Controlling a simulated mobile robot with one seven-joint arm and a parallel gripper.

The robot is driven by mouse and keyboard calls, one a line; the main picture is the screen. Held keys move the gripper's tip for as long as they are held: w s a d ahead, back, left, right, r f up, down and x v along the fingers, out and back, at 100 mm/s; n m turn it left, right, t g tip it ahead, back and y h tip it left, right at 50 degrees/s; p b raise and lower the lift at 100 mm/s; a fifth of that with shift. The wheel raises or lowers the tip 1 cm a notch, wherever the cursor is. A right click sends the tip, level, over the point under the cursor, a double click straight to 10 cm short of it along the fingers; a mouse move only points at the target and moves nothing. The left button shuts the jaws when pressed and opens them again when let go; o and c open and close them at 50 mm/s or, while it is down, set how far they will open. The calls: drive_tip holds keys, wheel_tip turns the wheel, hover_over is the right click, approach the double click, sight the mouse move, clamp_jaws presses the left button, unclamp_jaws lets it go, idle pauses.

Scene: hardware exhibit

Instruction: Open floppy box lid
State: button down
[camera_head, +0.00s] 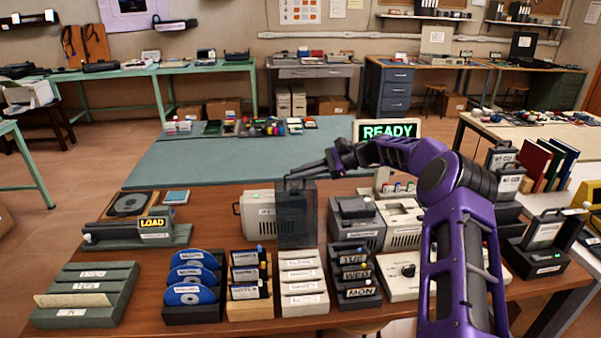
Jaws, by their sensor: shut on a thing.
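The floppy box (297,218) is a tall, dark, see-through box near the middle of the wooden table. Its smoky lid (296,188) forms the upper part; the picture is too small to tell how far it is open. My purple arm reaches in from the right, and my gripper (304,175) is at the top of the box, shut on the lid's upper edge. The fingertips are small and dark against the box, so the exact contact is hard to see.
A beige drive unit (256,213) stands close left of the box, and a grey unit (357,222) close right. In front are a rack of white-labelled cases (302,283) and a dark WED/MON rack (355,275). A READY sign (388,131) stands behind. The blue-green mat (225,165) has free room.

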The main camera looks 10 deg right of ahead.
drive_tip(key=c, duration=1)
unclamp_jaws()
drive_tip(key=shift+o, duration=0.2)
drive_tip(key=v, duration=1.7)
drive_tip(key=shift+d, duration=0.25)
drive_tip(key=shift+s, duration=0.1)
